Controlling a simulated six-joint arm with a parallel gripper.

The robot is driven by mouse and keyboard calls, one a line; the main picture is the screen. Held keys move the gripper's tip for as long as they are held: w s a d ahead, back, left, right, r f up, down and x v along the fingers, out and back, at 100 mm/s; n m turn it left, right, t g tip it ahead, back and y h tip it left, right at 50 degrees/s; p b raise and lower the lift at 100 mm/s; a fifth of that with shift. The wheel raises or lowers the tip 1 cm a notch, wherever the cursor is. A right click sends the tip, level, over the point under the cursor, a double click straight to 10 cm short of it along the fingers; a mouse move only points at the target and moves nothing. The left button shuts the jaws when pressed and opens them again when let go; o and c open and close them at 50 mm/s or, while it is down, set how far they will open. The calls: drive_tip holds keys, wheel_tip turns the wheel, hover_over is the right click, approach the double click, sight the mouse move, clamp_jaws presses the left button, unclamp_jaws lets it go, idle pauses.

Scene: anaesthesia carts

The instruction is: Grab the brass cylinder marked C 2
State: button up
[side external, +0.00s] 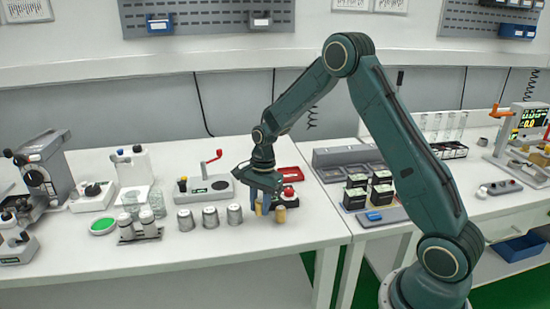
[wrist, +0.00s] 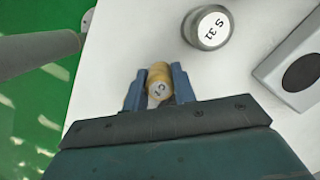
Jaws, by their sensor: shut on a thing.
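My gripper (wrist: 160,88) is shut on a brass cylinder (wrist: 159,73), with one blue finger on each side of it in the wrist view. Its pale top carries a C and a digit that is too small to read for certain. In the side view my gripper (side external: 263,213) points down at the front part of the left bench, with the held brass cylinder (side external: 259,207) between its fingers. A second brass cylinder (side external: 280,214) stands upright just right of the fingers. Its marking cannot be read, and I cannot make it out in the wrist view.
Several silver cylinders stand left of my gripper; the nearest (side external: 234,214) seems to be the one marked S 31 (wrist: 209,27). A device with a red lever (side external: 207,187) and a red tray (side external: 289,174) lie behind. The bench's front edge (side external: 300,246) is close.

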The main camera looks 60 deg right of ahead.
sight(260, 200)
wheel_tip(260, 200, up, 17)
drive_tip(key=shift+r, duration=0.15)
idle(0.8)
